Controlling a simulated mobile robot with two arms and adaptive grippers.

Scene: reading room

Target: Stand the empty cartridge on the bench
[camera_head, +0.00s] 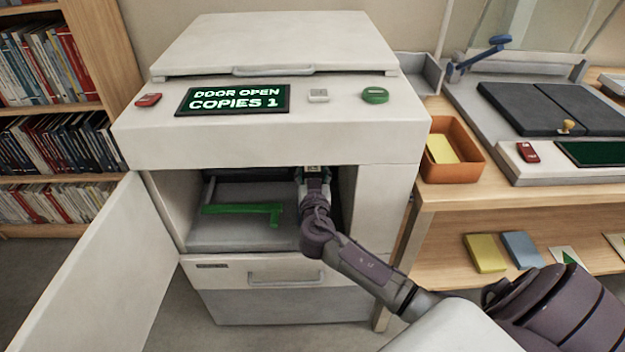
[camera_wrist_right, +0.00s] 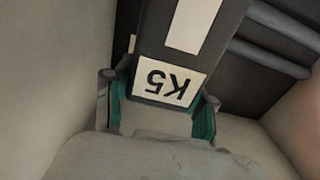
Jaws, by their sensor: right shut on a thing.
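A dark cartridge (camera_wrist_right: 172,80) with a white label reading "K5", upside down in the right wrist view, sits between the teal-padded fingers of my right gripper (camera_wrist_right: 160,108). In the head view my right gripper (camera_head: 314,178) reaches into the right side of the open copier bay and is shut on the cartridge's end. Most of the cartridge is hidden inside the copier (camera_head: 270,140); I cannot tell whether it is empty. The wooden bench (camera_head: 500,197) stands to the right of the copier. My left gripper is out of view.
The copier door (camera_head: 110,265) hangs open to the left, and its display (camera_head: 233,99) reads "DOOR OPEN COPIES 1". A green lever (camera_head: 242,209) crosses the bay.

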